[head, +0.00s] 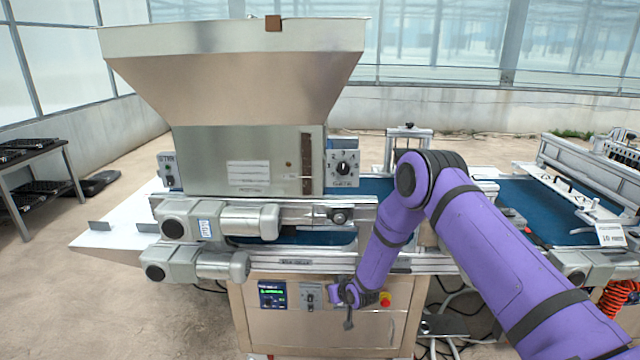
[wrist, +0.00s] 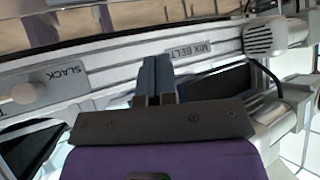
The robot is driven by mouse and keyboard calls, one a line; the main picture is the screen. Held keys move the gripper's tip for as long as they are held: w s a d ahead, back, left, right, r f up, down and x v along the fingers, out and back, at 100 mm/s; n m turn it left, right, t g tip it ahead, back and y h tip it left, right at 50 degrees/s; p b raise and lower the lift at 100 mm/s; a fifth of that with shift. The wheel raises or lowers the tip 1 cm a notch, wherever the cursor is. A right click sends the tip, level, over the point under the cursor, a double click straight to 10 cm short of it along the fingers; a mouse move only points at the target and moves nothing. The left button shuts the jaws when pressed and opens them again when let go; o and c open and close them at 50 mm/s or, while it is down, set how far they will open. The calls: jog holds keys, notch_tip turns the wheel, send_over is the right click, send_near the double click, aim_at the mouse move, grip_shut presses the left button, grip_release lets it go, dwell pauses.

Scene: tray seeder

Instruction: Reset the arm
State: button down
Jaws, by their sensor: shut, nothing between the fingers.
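My purple arm (head: 500,255) reaches in from the lower right and bends at a dark elbow joint in front of the seeder. My gripper (head: 348,318) hangs at the front of the steel control cabinet (head: 350,333), just below the frame rail. In the wrist view, my gripper (wrist: 155,75) shows two dark fingers side by side, shut and empty. Behind them is a pale rail with the labels "SLACK" (wrist: 62,77) and "MIX BELT" (wrist: 192,52). I cannot tell whether the fingertips touch anything.
The cabinet carries a small screen (head: 272,295), a switch (head: 310,296) and a red button (head: 385,299). A large hopper (head: 235,85) stands above grey motors (head: 215,220). A blue belt (head: 535,208) runs right. A dark table (head: 35,170) stands left. Bare floor lies at lower left.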

jog(key=s+d+r+h, duration=0.1)
jog(key=d+r, duration=0.3)
jog(key=r, duration=0.7)
jog(key=s+d+r+m+h, duration=0.1)
jog(key=d+r, duration=0.2)
jog(key=r, duration=0.7)
jog(key=s+d+r+h, duration=0.1)
jog(key=d+r, duration=0.3)
jog(key=r, duration=0.7)
jog(key=s+d+r+g, duration=0.1)
jog(key=s+d+r, duration=0.15)
jog(key=r, duration=0.25)
jog(key=s+d+r, duration=0.2)
jog(key=s+r, duration=0.2)
jog(key=r, duration=0.1)
jog(key=s+d+r+m+g+h, duration=0.1)
jog(key=s+d+r, duration=0.4)
jog(key=s, duration=0.4)
jog(key=s+d+r+m+h, duration=0.1)
jog(key=s+d+r, duration=0.1)
jog(key=s+r, duration=0.55)
jog(key=s+d+m+g, duration=0.1)
jog(key=s+d, duration=0.2)
jog(key=s, duration=1.8)
jog(key=shift+s+d+m+g, duration=0.15)
jog(key=shift+s+m+g, duration=0.25)
jog(key=c, duration=1.8)
grip_release()
jog(key=shift+f, duration=0.1)
